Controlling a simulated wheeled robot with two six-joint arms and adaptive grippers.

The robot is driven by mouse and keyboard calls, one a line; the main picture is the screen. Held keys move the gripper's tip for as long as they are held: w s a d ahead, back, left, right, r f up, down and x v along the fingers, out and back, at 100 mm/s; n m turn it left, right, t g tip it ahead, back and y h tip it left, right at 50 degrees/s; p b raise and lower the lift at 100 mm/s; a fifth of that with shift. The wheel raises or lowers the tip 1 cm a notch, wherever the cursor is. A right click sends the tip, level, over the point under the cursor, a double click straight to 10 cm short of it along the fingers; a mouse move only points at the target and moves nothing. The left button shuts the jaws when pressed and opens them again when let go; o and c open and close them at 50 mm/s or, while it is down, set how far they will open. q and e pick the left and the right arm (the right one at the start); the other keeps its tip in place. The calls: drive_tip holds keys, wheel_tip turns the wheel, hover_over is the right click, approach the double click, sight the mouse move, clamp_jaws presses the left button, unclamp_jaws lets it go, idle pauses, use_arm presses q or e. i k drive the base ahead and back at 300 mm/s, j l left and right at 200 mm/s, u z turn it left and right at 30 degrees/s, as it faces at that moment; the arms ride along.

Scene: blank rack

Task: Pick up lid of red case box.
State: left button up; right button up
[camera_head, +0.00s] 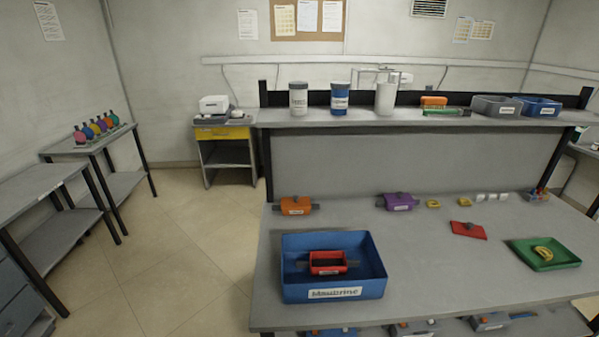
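A small red case box (327,270) with grey side tabs sits inside a blue bin (333,290) at the front left of the table. Its top looks open, showing a dark inside. A flat red piece that looks like its lid (468,231) lies apart on the table, to the right of the bin and turned at an angle. A small dark raised part shows on its top. Neither of my grippers is in view.
Orange (295,206) and purple (398,202) cases stand along the back of the table (410,265). Small yellow pieces (433,204) lie nearby. A green tray (543,254) holding a yellow piece is at the right. The table between bin and tray is mostly clear.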

sight(469, 230)
drive_tip(key=z, duration=1.4)
drive_tip(key=i+l+u, duration=0.15)
drive_tip(key=l, duration=0.4)
drive_tip(key=i+l+u, duration=0.15)
drive_tip(key=l, duration=0.45)
drive_tip(key=i+l+u, duration=0.15)
drive_tip(key=l, duration=0.4)
drive_tip(key=l+u, duration=0.15)
drive_tip(key=l, duration=0.45)
